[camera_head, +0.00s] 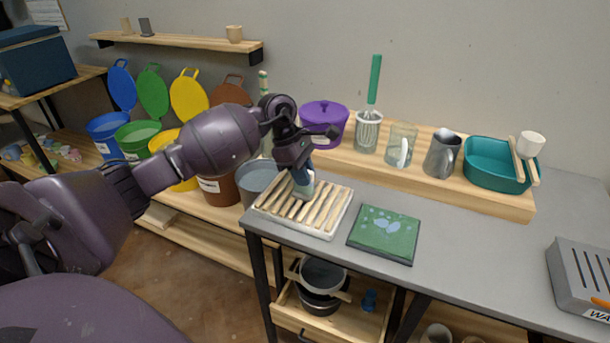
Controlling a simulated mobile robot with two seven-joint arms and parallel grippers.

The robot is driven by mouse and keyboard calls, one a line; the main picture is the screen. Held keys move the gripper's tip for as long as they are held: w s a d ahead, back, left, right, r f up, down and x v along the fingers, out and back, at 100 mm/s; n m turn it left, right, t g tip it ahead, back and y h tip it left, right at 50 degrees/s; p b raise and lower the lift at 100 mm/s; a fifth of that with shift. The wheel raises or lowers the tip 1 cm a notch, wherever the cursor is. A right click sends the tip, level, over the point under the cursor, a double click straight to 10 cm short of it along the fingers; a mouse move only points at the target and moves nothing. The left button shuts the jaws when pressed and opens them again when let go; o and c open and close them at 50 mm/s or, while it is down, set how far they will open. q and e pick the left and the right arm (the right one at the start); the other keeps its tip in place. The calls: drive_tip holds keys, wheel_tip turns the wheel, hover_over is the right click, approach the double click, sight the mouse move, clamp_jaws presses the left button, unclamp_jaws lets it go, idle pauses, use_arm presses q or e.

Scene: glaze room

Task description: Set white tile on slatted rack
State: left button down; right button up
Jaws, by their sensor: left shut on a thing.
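The slatted rack (330,226), pale wood bars on a light base, lies at the front left of the grey table. My left gripper (304,181) reaches in from the left and points down over the rack's back part. It is shut on a small pale thing, which I take for the white tile (304,193). Only a little of the tile shows between the bluish fingers, low over the slats. Whether it touches them I cannot tell. My right gripper is not in view.
A green board (384,234) with pale blue patches lies right of the rack. Behind stand a purple pot (324,122), a whisk jar (367,132), a glass jar (402,146), a grey pitcher (442,154) and a teal basin (494,168). The table's right middle is clear.

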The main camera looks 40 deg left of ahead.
use_arm(q)
drive_tip(key=shift+f, duration=0.1)
drive_tip(key=shift+f, duration=0.1)
drive_tip(key=shift+f, duration=0.15)
drive_tip(key=c, duration=1.1)
unclamp_jaws()
drive_tip(key=shift+r, duration=0.2)
